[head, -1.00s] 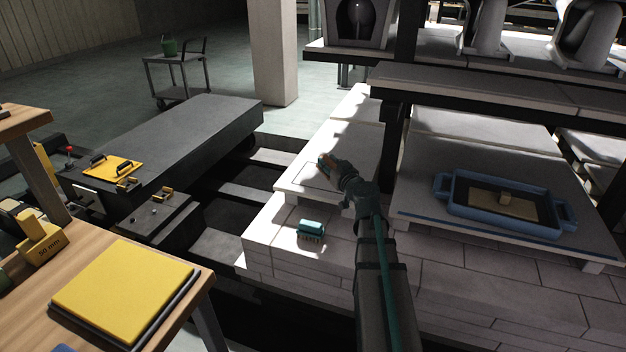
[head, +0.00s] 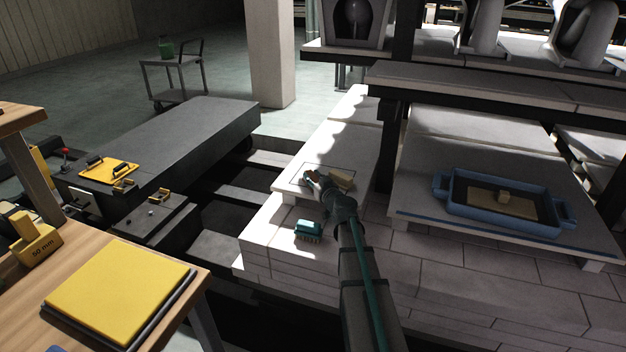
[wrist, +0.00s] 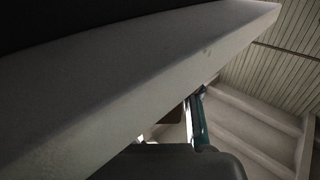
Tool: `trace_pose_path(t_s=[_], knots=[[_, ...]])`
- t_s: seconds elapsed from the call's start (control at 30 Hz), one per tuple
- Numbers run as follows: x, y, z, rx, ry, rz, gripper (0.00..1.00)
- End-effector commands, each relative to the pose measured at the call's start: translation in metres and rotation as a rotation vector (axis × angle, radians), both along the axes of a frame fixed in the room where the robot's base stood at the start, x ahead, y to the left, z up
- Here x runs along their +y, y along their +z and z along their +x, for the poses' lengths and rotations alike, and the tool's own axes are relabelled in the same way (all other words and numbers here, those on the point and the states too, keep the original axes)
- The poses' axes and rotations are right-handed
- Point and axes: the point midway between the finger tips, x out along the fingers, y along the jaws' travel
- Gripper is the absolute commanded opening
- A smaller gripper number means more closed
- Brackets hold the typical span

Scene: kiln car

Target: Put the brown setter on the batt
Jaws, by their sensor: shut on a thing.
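The brown setter (head: 342,180) shows as a small tan piece at the right of my gripper (head: 312,178) in the head view. My gripper is shut on it, and the fingers and wrist hide part of it. Both are over the pale batt (head: 352,153), by the dark outlined rectangle on its near part. I cannot tell whether the setter touches the batt. In the wrist view a teal finger (wrist: 195,118) shows beside a small brown patch that may be the setter; most of the grip is hidden.
A teal brush (head: 308,230) lies on the white brick ledge near my wrist. A blue tray (head: 453,207) holding a tan knobbed plate stands on the right slab. A dark shelf post (head: 388,150) rises close right of the batt. In the wrist view a pale slab edge (wrist: 130,80) passes very close.

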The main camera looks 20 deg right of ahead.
Motion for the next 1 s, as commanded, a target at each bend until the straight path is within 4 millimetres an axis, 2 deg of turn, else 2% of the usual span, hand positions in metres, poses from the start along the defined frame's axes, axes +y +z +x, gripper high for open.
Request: trace_pose_path(t_s=[0.47, 0.5, 0.63, 1.0], knots=[[-0.0001, -0.004, -0.0002, -0.001, 0.0, -0.001, 0.0], [-0.0002, -0.0039, -0.0001, 0.0, 0.0, -0.001, 0.32], [-0.0002, -0.003, -0.0002, 0.0, 0.0, -0.001, 0.54], [-0.0002, -0.0022, -0.0001, 0.0, 0.0, 0.0, 0.56]])
